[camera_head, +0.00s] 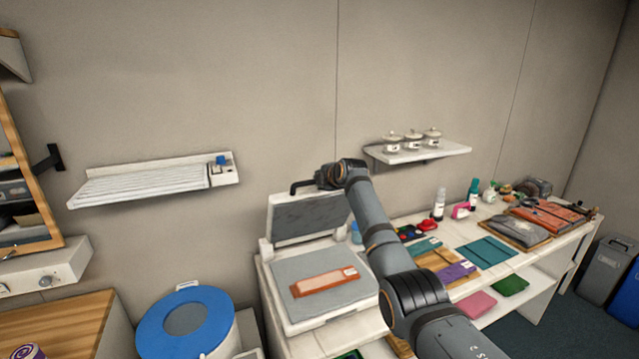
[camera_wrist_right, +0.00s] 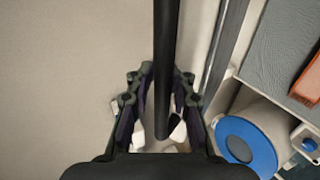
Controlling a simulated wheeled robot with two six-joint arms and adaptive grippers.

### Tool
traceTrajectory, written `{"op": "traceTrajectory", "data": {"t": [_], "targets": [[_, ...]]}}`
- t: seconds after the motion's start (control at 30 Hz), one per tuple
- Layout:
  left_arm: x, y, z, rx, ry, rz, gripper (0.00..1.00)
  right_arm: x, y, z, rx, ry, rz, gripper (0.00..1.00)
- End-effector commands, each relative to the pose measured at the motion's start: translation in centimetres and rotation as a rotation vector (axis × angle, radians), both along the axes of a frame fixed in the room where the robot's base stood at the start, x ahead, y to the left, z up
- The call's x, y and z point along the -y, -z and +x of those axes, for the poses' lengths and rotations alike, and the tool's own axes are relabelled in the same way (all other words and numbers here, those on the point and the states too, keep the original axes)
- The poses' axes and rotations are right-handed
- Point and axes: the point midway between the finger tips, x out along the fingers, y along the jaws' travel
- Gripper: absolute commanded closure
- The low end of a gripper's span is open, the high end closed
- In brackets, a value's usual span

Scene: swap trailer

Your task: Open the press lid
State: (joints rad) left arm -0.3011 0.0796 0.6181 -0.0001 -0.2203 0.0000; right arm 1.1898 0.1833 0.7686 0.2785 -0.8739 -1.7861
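The press stands at the centre of the head view, with its grey lid (camera_head: 308,215) raised steeply above the flat base (camera_head: 285,270). An orange-brown piece with a pale label (camera_head: 325,281) lies on the base. A dark handle bar (camera_head: 300,185) shows at the top of the lid. My right gripper (camera_head: 330,176) is at this bar. In the right wrist view the bar (camera_wrist_right: 166,60) runs between the fingers of my right gripper (camera_wrist_right: 165,75), and the fingertips close in on both sides of it. My left gripper is in no view.
A blue-rimmed round bin (camera_head: 185,320) stands left of the press. A bench (camera_head: 500,250) with bottles, coloured pieces and tools is on the right. A slatted wall rack (camera_head: 140,185) and a small shelf with jars (camera_head: 420,152) hang on the wall.

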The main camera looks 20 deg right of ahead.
Motion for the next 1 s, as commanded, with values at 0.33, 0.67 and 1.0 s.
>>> {"op": "traceTrajectory", "data": {"t": [0.33,0.67,1.0], "targets": [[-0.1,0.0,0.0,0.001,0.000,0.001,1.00,0.0,0.3,0.0,-0.005,0.000,0.001,0.62],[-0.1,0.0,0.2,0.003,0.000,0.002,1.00,0.1,-0.8,-2.2,-0.003,0.000,0.000,0.62],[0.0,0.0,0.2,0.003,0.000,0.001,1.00,0.4,-4.0,-8.3,-0.002,0.002,-0.001,0.62]]}}
